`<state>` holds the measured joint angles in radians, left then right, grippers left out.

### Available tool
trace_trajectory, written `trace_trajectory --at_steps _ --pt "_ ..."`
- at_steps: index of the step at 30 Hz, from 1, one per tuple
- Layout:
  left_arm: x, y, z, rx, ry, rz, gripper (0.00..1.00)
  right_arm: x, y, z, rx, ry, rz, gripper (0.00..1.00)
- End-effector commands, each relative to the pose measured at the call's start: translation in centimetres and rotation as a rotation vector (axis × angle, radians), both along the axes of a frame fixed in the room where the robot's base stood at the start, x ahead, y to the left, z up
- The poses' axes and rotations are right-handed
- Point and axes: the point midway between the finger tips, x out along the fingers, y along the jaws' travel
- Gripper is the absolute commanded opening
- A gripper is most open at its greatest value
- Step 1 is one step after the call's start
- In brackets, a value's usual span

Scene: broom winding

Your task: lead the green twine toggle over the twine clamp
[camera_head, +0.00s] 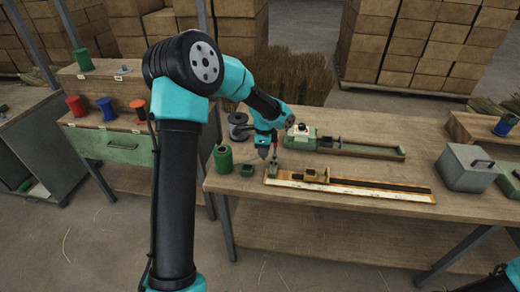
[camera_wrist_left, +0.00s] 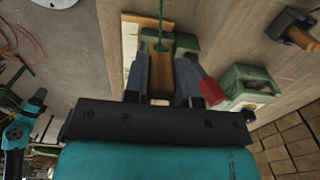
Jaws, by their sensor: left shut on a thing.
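In the left wrist view, my left gripper (camera_wrist_left: 161,68) is shut on a small wooden toggle (camera_wrist_left: 159,80). Green twine (camera_wrist_left: 161,22) runs from the toggle toward the top of that picture. A green clamp body (camera_wrist_left: 186,44) shows just behind the fingers; I cannot tell whether the toggle touches it. In the head view, my left gripper (camera_head: 264,153) points down above the left end of the long board, close to the small green clamp (camera_head: 276,171). The toggle is too small to make out there. My right gripper is not clearly seen; only part of that arm shows at bottom right.
A green twine spool (camera_head: 223,158) and a small green block (camera_head: 247,170) stand left of the board (camera_head: 400,193). A brass-coloured slide (camera_head: 316,174) sits on the board. A green fixture (camera_head: 300,139) lies behind; a grey box (camera_head: 467,168) stands right. The front bench strip is clear.

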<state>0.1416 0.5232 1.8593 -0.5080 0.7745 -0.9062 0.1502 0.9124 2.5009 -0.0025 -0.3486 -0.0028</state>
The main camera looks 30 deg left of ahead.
Motion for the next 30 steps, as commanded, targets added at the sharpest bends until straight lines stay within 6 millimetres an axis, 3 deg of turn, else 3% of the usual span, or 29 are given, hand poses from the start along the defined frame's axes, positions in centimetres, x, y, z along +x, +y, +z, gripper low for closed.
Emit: trace_trajectory --at_steps 30 --pt "5.1 -10.9 0.0 0.000 0.000 -0.001 0.03 0.0 0.0 0.0 0.000 0.000 0.000 0.43"
